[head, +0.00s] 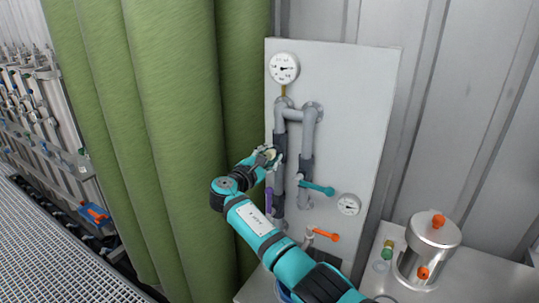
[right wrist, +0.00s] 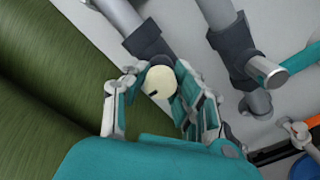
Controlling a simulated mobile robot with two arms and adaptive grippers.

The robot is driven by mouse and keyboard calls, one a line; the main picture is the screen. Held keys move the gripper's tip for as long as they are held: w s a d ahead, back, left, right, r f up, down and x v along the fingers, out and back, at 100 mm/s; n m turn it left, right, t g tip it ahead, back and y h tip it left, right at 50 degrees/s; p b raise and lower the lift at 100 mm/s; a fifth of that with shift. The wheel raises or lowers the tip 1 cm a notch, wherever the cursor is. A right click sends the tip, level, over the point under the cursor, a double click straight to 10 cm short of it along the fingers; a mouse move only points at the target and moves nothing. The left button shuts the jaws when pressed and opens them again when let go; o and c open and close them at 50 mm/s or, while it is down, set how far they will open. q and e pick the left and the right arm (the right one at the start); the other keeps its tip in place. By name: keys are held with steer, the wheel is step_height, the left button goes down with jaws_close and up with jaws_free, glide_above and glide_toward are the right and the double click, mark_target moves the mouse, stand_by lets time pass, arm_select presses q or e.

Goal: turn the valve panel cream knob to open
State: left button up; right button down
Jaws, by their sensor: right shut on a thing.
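The valve panel (head: 350,120) is a pale upright board with grey pipes and gauges. The cream knob (right wrist: 160,82) is round with a dark mark on its face, and shows between the fingers in the right wrist view. In the head view it is a small cream spot (head: 271,154) at the left pipe, mostly hidden by the gripper. My right gripper (head: 270,157) is shut on the knob, with a finger on each side of it in the right wrist view (right wrist: 152,98). My left gripper is not in view.
A teal lever (head: 318,187) and an orange lever (head: 326,234) stick out right of the knob. A purple handle (head: 268,200) is below it. Green columns (head: 175,110) stand close on the left. A metal canister (head: 430,245) stands on the bench at right.

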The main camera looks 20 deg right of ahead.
steer(key=c, duration=1)
jaws_free()
steer(key=shift+a, duration=0.1)
steer(key=v, duration=1.2)
